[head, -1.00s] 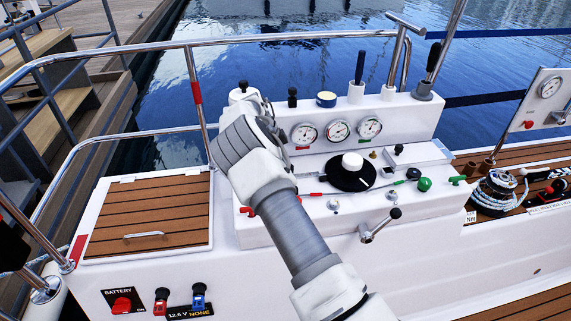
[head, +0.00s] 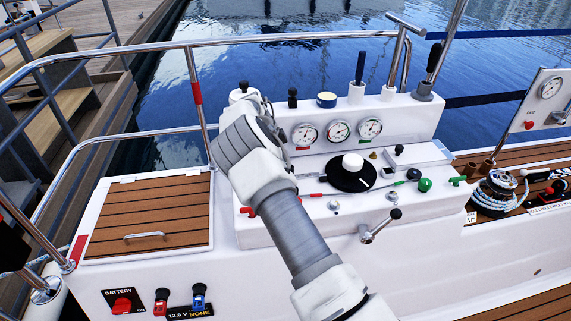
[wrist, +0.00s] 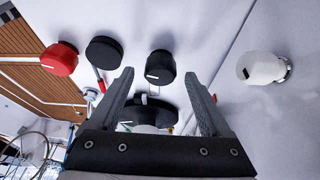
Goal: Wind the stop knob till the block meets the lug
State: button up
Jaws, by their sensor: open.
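My gripper (wrist: 158,76) is open in the wrist view, its two fingers spread apart. A black knob with a white mark (wrist: 160,66) appears between and beyond the fingertips; I cannot tell whether they touch it. A plain black knob (wrist: 103,52) and a red knob (wrist: 60,58) lie left of it, and a white knob (wrist: 265,68) lies right. None is labelled as the stop knob, and I cannot make out the block or lug. In the head view my arm hides the gripper and part of the white console (head: 300,235).
On the console, a black disc with a white hub (head: 352,174) sits below gauges (head: 338,131). A green knob (head: 424,185) and a crank handle (head: 379,226) are at the right. A steel rail (head: 130,49) runs behind, and a wooden hatch (head: 145,212) is at the left.

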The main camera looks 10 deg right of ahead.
jog(key=p+v, duration=0.2)
jog(key=v, duration=1.5)
jog(key=shift+p, duration=0.4)
jog(key=shift+s, duration=0.1)
jog(key=s+d+r+n+t+y+p, duration=0.1)
jog(key=s+d+r+n+y+p, duration=0.15)
jog(key=s+d+r, duration=0.5)
jog(key=s+d+r+n+t+y+p, duration=0.15)
jog(key=s+r+n, duration=0.25)
jog(key=s+r, duration=0.7)
jog(key=s+r+n+t+p, duration=0.1)
jog(key=s+r+n+p, duration=0.1)
jog(key=s+n, duration=0.4)
jog(key=s+a+r+n+t+p, duration=0.1)
jog(key=s+n, duration=0.5)
jog(key=s, duration=1.1)
jog(key=shift+s+a+r+t+y+p, duration=0.2)
jog(key=shift+a+r+t+y+p, duration=0.1)
jog(key=shift+r+t+p, duration=0.45)
